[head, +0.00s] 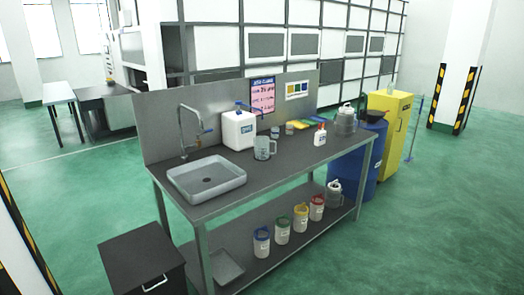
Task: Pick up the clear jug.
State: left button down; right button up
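The clear jug (262,148) stands upright on the top of the grey metal workbench (262,182). It looks translucent grey with a handle on its right side. It is just right of and in front of a white canister with a blue pump (239,130). Neither of my grippers is in view.
A sink basin (206,177) with a tap is left of the jug. A small white bottle (320,135) and a grey can (345,120) stand to the right. Several lidded containers (282,231) are on the lower shelf. A dark box (142,258) stands front left. Green floor is open in front.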

aim_at(261, 143)
jog(key=i+l+u, duration=0.15)
jog(key=i, duration=0.3)
jog(key=i+l+u, duration=0.1)
jog(key=i, duration=0.35)
